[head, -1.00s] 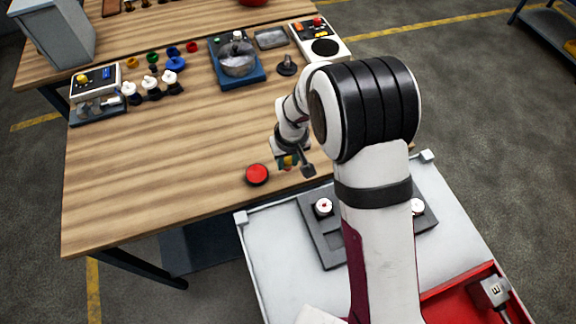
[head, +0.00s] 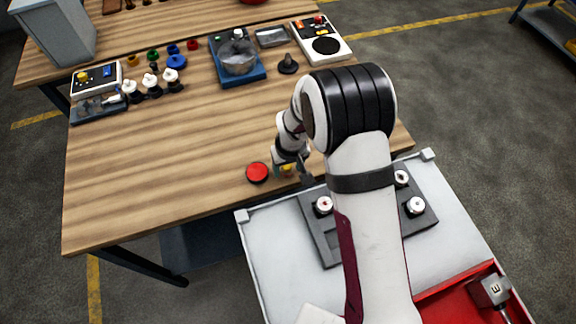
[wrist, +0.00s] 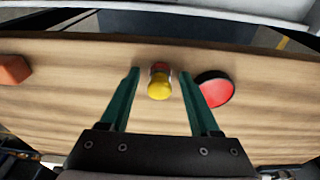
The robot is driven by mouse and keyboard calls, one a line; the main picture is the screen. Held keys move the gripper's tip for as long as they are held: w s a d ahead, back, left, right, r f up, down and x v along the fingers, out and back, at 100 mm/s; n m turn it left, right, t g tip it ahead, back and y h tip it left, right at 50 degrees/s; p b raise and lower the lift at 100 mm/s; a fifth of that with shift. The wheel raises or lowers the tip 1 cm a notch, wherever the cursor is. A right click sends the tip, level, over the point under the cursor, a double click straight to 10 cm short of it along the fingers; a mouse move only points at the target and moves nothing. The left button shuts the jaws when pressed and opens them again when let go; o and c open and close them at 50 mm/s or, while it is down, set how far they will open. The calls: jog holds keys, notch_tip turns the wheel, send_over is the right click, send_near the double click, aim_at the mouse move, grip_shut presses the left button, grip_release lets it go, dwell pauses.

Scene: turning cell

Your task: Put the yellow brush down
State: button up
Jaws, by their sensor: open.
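The yellow brush (wrist: 159,86) stands on the wooden table near its front edge, between the fingers of my gripper (wrist: 160,82) in the wrist view, with a gap to each finger. In the head view a small part of the brush (head: 287,168) shows below my gripper (head: 290,160), just right of the red disc. My gripper is open and holds nothing. My wrist hides most of the brush in the head view.
A red disc (head: 257,172) with a dark rim lies close beside the brush; it also shows in the wrist view (wrist: 215,90). An orange-red block (wrist: 12,70) is at the wrist view's left. The table's (head: 150,180) front left is clear. A tray with white round parts (head: 323,205) is in front.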

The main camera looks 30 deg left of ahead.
notch_tip(320, 180, up, 12)
jog(key=s+d, duration=0.1)
jog(key=s+d+r+m, duration=0.2)
jog(key=d+r+m, duration=0.15)
jog(key=d, duration=0.35)
jog(key=s+d+r+m, duration=0.2)
jog(key=d+r, duration=0.3)
jog(key=d, duration=0.1)
jog(key=s+d+r+m, duration=0.1)
jog(key=s+d+m, duration=0.3)
jog(key=s, duration=0.4)
jog(key=s+d+r+m+g, duration=0.1)
jog(key=s+d+m, duration=0.4)
jog(key=s, duration=0.3)
jog(key=shift+s+d+r+y, duration=0.15)
jog(key=shift+d+r+y, duration=0.15)
jog(key=shift+d, duration=0.6)
